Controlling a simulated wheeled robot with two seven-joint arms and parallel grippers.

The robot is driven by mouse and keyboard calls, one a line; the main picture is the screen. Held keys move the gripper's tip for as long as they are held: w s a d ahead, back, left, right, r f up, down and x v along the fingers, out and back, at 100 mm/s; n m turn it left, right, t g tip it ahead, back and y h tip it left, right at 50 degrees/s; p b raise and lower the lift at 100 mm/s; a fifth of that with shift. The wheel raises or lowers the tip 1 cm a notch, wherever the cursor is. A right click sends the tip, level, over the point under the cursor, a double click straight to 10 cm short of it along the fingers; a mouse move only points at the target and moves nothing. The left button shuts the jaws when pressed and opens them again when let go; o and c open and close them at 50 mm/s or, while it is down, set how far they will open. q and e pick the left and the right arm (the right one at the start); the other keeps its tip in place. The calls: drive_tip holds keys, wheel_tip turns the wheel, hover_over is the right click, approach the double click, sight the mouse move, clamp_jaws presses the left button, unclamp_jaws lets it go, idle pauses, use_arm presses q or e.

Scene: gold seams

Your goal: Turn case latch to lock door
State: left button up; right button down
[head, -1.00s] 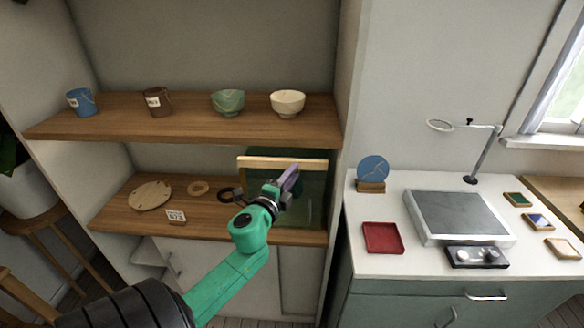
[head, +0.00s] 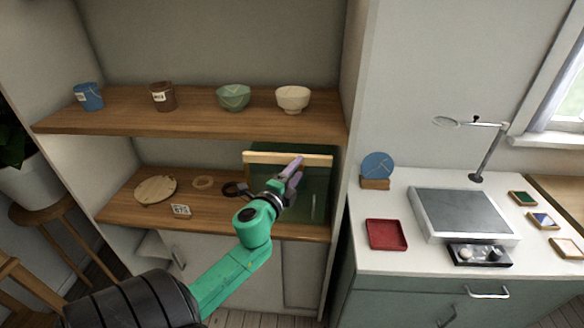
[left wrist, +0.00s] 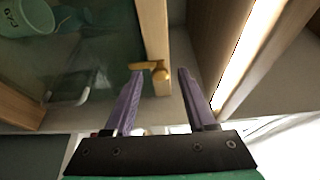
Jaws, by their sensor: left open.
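The display case (head: 258,158), with a pale wooden frame and a green glass door, stands at the right end of the lower shelf. Its brass latch (left wrist: 152,68) shows on the wooden frame in the left wrist view. My left gripper (head: 297,165) is in front of the case. In the left wrist view my left gripper (left wrist: 160,72) is open, its two purple fingers reaching either side of the latch knob. I cannot tell whether a finger touches it. The latch is hidden in the head view. My right gripper is not in view.
A pale green cup (left wrist: 28,14) shows behind the glass. Round wooden disc (head: 156,189), rings and a small label card (head: 180,211) lie left of the case. Two pots and two bowls stand on the upper shelf (head: 200,112). A white counter with a red tray (head: 386,235) is right.

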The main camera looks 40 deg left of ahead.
use_arm(q)
drive_tip(key=b+v, duration=0.4)
drive_tip(key=v, duration=1)
drive_tip(key=shift+s, duration=0.2)
